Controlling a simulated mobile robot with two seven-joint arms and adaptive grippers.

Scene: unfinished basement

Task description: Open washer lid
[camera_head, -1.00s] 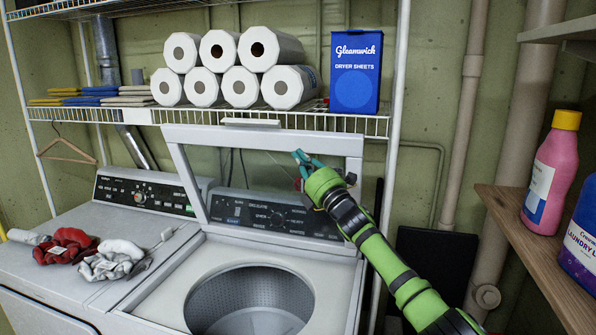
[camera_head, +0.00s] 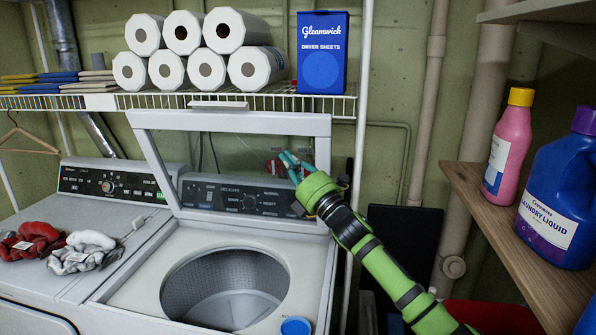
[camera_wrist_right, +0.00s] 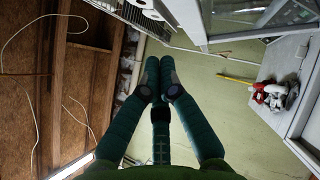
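The washer's lid (camera_head: 230,123) stands raised and tilted back above the open tub (camera_head: 222,285), with its light frame around a see-through pane. The washer's control panel (camera_head: 245,198) shows behind and through it. My right gripper (camera_head: 287,160) is by the lid's right part, below its top bar. I cannot tell whether it touches the lid. In the right wrist view its fingers (camera_wrist_right: 161,75) are together with nothing seen between them. The lid's frame also shows at the top right there (camera_wrist_right: 245,18). My left gripper is not in view.
A wire shelf (camera_head: 225,103) with paper rolls and a blue dryer-sheet box (camera_head: 321,52) hangs just above the lid. Gloves (camera_head: 85,250) lie on the machine to the left. A wooden shelf (camera_head: 475,205) with a pink bottle (camera_head: 507,145) and blue detergent jug (camera_head: 560,195) stands at right.

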